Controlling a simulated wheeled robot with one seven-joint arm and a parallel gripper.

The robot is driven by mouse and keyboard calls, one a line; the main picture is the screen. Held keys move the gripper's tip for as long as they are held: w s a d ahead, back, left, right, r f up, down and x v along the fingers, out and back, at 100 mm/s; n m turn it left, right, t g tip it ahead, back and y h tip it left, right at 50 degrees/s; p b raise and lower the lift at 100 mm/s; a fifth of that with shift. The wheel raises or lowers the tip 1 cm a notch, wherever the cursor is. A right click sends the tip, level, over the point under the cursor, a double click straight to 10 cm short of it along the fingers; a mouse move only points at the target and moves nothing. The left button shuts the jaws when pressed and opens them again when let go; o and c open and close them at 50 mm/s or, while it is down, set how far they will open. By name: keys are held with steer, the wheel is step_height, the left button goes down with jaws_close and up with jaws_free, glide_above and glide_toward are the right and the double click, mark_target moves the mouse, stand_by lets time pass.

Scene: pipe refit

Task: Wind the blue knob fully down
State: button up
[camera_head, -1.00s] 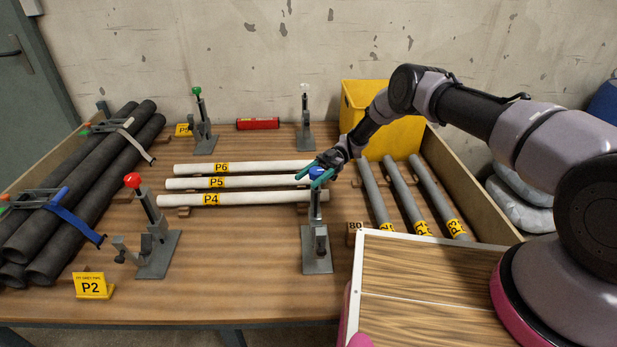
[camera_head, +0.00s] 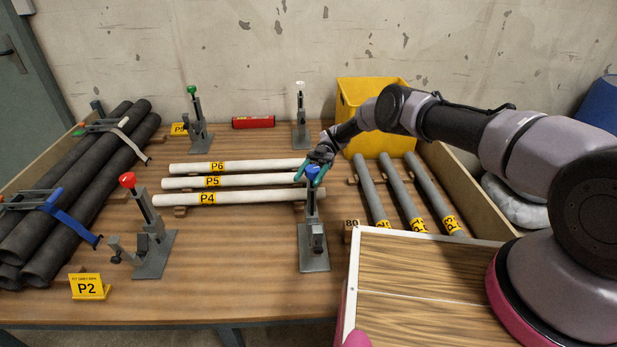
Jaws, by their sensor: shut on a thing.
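The blue knob (camera_head: 313,170) tops the grey screw stand (camera_head: 314,250) at the middle right of the bench. My gripper (camera_head: 311,172) comes from the upper right. Its teal fingertips are closed on the knob, one on each side. How far the screw is wound cannot be read from this view.
Stands with a red knob (camera_head: 127,180), green knob (camera_head: 191,89) and white knob (camera_head: 300,84) stand around. White pipes (camera_head: 240,182) lie left of my gripper, grey pipes (camera_head: 395,190) right. A yellow bin (camera_head: 350,100) is behind. The front-middle bench is clear.

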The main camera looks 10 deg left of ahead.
steer(key=o, duration=1.4)
steer(key=shift+c, duration=0.2)
step_height(320, 180, up, 10)
